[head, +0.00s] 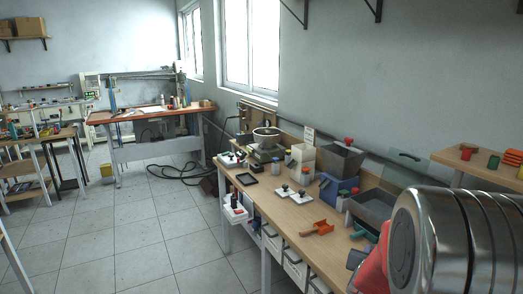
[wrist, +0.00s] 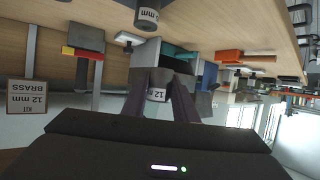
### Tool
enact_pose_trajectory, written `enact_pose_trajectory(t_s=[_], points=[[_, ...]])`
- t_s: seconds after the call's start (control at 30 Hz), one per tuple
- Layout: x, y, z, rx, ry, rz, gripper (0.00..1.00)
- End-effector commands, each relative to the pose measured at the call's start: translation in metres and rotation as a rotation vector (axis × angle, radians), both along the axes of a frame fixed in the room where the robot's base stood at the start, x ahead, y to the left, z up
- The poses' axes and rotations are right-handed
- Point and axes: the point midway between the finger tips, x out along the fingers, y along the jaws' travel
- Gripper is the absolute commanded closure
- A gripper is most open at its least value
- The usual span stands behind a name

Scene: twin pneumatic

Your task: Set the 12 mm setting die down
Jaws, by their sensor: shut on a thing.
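The wrist view is upside down. In it my gripper (wrist: 162,88) is shut on a grey block with a white label reading 12 mm, the setting die (wrist: 158,95). The die sits between the two dark fingers, and its lower part is partly hidden by them. I cannot tell whether it touches a surface. A second grey cylindrical piece marked 12 mm (wrist: 148,17) stands on the wooden bench (wrist: 225,18), apart from the gripper. In the head view my metallic arm covers the lower right, and I cannot make out the die there.
In the wrist view a card reading KIT BRASS 12 mm (wrist: 27,101) and a block with a red and yellow strip (wrist: 83,53) are near. In the head view the bench holds an orange scoop (head: 317,228), a grey tray (head: 375,208), a hopper (head: 341,160) and white plates (head: 285,191).

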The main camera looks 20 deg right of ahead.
Motion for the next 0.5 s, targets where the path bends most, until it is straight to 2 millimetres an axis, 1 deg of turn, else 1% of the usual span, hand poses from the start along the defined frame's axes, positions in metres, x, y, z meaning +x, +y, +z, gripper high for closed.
enact_pose_trajectory(t_s=[0.03, 0.17, 0.2, 0.27, 0.3, 0.37, 0.4, 0.47, 0.5], points=[[0.013, 0.019, -0.001, 0.000, -0.001, 0.051, 1.00], [0.041, 0.066, -0.003, -0.002, -0.001, 0.177, 1.00], [0.048, 0.081, -0.004, -0.001, -0.001, 0.213, 1.00], [0.059, 0.103, -0.005, -0.001, -0.002, 0.269, 1.00], [0.065, 0.119, -0.006, -0.002, -0.001, 0.309, 1.00], [0.074, 0.142, -0.007, -0.001, -0.002, 0.364, 1.00], [0.079, 0.159, -0.008, -0.001, -0.001, 0.401, 1.00], [0.086, 0.182, -0.009, -0.001, -0.001, 0.455, 1.00], [0.090, 0.198, -0.009, -0.001, -0.001, 0.490, 1.00]])
